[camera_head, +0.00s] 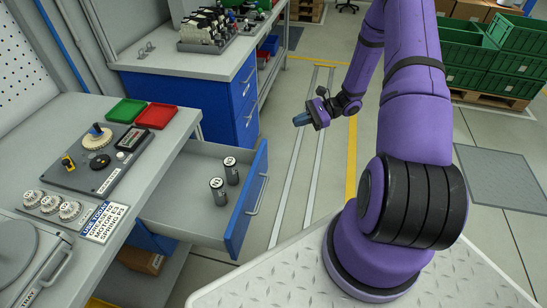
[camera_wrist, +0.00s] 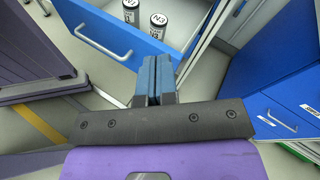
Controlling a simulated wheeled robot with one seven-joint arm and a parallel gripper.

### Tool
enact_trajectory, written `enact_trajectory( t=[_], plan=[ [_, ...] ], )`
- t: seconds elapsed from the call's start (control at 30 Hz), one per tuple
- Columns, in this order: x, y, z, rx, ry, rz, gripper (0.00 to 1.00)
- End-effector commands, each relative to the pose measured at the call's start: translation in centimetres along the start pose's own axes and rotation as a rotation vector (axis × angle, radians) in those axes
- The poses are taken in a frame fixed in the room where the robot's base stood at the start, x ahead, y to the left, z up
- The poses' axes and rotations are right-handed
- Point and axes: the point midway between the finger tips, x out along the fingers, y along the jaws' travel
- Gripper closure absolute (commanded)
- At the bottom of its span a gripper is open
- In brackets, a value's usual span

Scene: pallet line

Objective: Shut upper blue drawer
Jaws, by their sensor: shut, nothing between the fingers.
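The upper blue drawer (camera_head: 244,204) stands pulled out from under the left workbench. Its blue front with a metal handle (camera_head: 257,194) faces right. Two dark cylinders with white labelled tops (camera_head: 217,184) stand upright inside it. The drawer front (camera_wrist: 108,22) and its handle (camera_wrist: 104,42) also show at the top of the wrist view, with the cylinders (camera_wrist: 158,24) behind. My gripper (camera_head: 300,119) is shut and empty, in the air to the right of and beyond the drawer, apart from it. Its blue fingers (camera_wrist: 156,72) are together in the wrist view.
A second bench with closed blue drawers (camera_head: 245,100) stands behind. The left bench top (camera_head: 160,140) carries green and red trays (camera_head: 156,116) and a parts board (camera_head: 95,160). Open floor (camera_head: 290,180) lies right of the drawer. Green crates (camera_head: 470,50) stand far right.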

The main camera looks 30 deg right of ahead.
Motion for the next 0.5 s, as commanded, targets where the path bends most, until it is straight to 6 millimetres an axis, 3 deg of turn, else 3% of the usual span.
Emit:
enact_trajectory(
  t=[0.03,0.2,0.5],
  plan=[
    [-0.1,0.7,-1.8,0.038,-0.018,-0.042,1.00],
    [-0.2,2.8,-7.0,0.145,-0.070,-0.190,1.00],
    [0.3,7.4,-14.9,0.313,-0.142,-0.440,1.00]
  ],
)
